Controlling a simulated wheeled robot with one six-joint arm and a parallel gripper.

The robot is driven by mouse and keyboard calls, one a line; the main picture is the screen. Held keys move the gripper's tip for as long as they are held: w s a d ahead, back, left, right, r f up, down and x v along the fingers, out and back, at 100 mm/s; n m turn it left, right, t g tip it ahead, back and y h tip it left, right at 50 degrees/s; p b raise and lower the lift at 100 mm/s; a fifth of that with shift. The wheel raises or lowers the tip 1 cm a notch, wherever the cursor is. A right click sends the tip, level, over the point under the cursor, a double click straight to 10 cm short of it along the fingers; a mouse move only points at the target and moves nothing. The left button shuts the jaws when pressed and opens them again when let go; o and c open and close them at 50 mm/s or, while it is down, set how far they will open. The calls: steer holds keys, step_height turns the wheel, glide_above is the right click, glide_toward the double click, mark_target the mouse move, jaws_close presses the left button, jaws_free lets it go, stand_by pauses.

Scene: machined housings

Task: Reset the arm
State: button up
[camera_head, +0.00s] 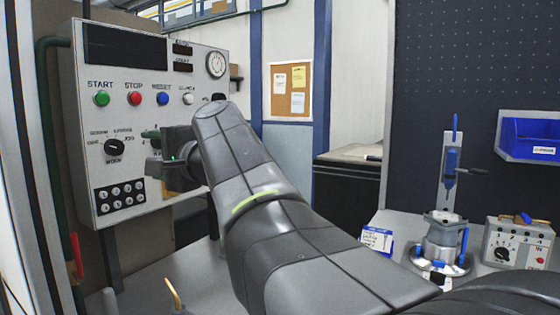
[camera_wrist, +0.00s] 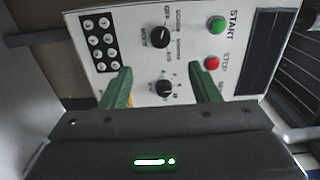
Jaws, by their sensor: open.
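My arm reaches across the head view from the lower right to the control panel at the left. My gripper (camera_head: 152,152) is in front of the lower right part of the control panel (camera_head: 150,72). In the wrist view its two green fingers (camera_wrist: 162,87) are spread apart. A black knob (camera_wrist: 164,89) on the panel shows between them, and no object is held. I cannot tell whether the fingers touch the panel. The MODE knob (camera_head: 114,147), green START button (camera_head: 101,98), red STOP button (camera_head: 134,98) and blue RESET button (camera_head: 162,99) are clear of the gripper.
A grey table (camera_head: 200,262) lies below the arm. At the right stand a press-like fixture (camera_head: 443,235) with blue parts and a small control box (camera_head: 518,243). A blue bin (camera_head: 530,139) hangs on the dark pegboard (camera_head: 480,75). A dark cabinet (camera_head: 345,190) stands behind.

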mark_target(116, 148)
steer(key=p+x, duration=0.2)
steer(key=x, duration=1.2)
steer(key=shift+d, duration=0.1)
steer(key=shift+d, duration=0.1)
